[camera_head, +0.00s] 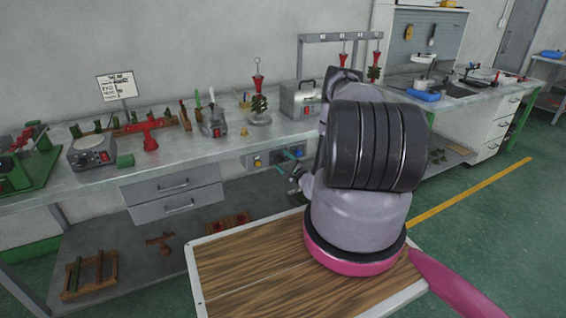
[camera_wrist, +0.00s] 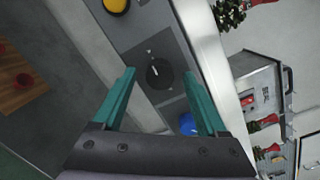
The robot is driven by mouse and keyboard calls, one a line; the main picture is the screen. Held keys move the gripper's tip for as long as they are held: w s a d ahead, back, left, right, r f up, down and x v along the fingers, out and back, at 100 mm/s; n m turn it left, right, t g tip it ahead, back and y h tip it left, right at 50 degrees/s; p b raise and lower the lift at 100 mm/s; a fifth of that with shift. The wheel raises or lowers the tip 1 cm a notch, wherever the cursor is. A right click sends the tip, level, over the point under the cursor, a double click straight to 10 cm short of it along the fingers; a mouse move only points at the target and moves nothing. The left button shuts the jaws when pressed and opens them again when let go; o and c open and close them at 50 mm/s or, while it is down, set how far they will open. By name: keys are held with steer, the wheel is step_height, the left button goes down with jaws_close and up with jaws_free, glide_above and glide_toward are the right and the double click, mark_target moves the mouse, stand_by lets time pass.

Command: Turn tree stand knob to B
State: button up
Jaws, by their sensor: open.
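The knob (camera_wrist: 158,72) is a round black dial with a white pointer mark, set in a dark plate on a grey panel (camera_wrist: 145,35). Small pale marks beside it are too small to read. My gripper (camera_wrist: 160,74) has two teal fingers, open, with the knob showing between their tips. I cannot tell whether the fingers touch the panel. In the head view my gripper (camera_head: 291,160) is at the grey panel (camera_head: 250,161) under the bench's front edge, and the knob cannot be made out there.
A yellow button (camera_wrist: 117,5) and a blue button (camera_wrist: 187,123) flank the knob. The metal bench edge (camera_wrist: 208,60) runs close beside my fingers. A grey box machine (camera_head: 300,98) stands on the bench. A lower shelf (camera_head: 125,240) holds wooden racks.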

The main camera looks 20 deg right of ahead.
steer(key=shift+c, duration=0.3)
jaws_close()
